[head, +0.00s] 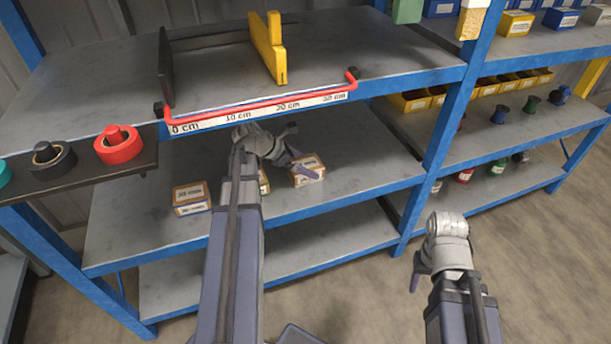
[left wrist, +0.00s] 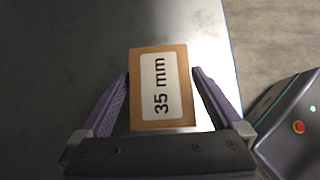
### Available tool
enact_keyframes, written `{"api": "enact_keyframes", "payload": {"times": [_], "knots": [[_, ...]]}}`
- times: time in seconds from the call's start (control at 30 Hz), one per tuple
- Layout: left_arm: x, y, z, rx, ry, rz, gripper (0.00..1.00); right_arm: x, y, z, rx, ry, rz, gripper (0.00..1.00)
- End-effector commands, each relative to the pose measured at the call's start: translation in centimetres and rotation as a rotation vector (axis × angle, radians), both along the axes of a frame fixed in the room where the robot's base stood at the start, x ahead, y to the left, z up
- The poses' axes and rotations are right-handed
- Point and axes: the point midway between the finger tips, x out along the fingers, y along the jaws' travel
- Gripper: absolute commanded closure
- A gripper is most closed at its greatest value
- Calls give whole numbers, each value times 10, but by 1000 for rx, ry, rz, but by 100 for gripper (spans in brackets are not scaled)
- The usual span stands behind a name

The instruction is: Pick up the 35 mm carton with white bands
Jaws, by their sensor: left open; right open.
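A brown carton with a white label reading 35 mm (left wrist: 160,88) lies between the fingers of my left gripper (left wrist: 162,74) in the left wrist view. The open fingers flank it, with a visible gap at the right; white bands cannot be made out. In the head view my left gripper (head: 296,146) is over the middle shelf, beside the right-hand carton (head: 308,172), which appears to be the same one. Another carton (head: 264,184) is mostly hidden behind my left arm. A third carton (head: 190,198) stands to the left. My right gripper (head: 418,272) is open and empty, off the shelves.
The middle shelf (head: 130,225) has bare room around the cartons. A dark rack (head: 135,172) with a red rotor (head: 118,143) juts out at left. A blue post (head: 440,140) stands at right.

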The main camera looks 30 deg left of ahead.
Motion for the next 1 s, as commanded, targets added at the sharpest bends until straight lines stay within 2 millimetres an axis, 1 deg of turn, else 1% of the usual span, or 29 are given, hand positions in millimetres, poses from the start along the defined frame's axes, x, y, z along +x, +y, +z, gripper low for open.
{"api": "enact_keyframes", "payload": {"times": [0.2, 0.9, 1.0], "knots": [[0, -1, 0, -1, 0, 1, 1, 0, 0, 0, 0, 0, 0, 45], [0, 0, 0, -1, 0, 1, 80, 0, 0, 0, 0, 0, 0, 45], [0, 0, 1, -1, 0, 1, 81, 0, 0, 0, 0, 0, 0, 45]]}}
